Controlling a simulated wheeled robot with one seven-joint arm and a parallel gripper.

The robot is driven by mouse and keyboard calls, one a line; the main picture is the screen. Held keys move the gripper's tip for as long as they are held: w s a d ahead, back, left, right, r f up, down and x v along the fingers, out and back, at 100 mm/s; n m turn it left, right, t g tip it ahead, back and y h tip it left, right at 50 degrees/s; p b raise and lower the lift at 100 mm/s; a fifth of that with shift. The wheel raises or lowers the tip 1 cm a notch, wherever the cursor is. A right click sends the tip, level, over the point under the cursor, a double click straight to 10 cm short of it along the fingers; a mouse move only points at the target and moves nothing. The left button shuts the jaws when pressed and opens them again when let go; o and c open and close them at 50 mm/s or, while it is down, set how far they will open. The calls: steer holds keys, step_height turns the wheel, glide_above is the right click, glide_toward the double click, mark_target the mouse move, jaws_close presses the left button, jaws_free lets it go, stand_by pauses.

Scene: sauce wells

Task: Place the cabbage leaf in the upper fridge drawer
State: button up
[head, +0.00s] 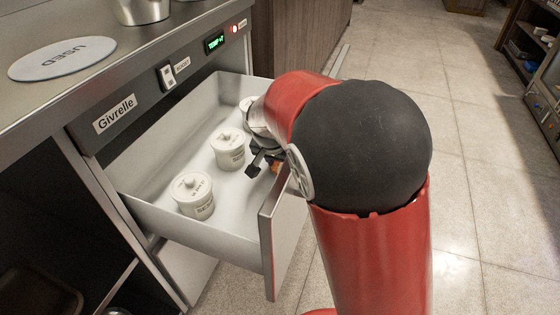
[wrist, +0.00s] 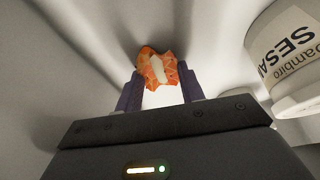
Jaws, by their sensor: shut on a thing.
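The upper fridge drawer (head: 150,212) is pulled open under the counter, white inside. My gripper (head: 262,162) is inside the drawer near its right end, pointing down. In the wrist view my gripper (wrist: 158,84) is shut on a small ragged orange piece with a whitish middle, the cabbage leaf (wrist: 157,70). A bit of its orange shows by the fingers in the head view (head: 276,167). The leaf is close to the drawer's white surface; I cannot tell if it touches. My arm hides part of the drawer's right end.
Lidded white jars, one at the front left (head: 193,194) and one in the middle (head: 228,149), stand in the drawer. A third (head: 247,106) is partly hidden behind my arm. A labelled jar (wrist: 288,55) is right of my gripper.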

steer(key=o, duration=0.9)
steer(key=p+v, duration=0.1)
steer(key=v, duration=1.1)
steer(key=shift+w+r, duration=0.1)
steer(key=shift+r, duration=0.05)
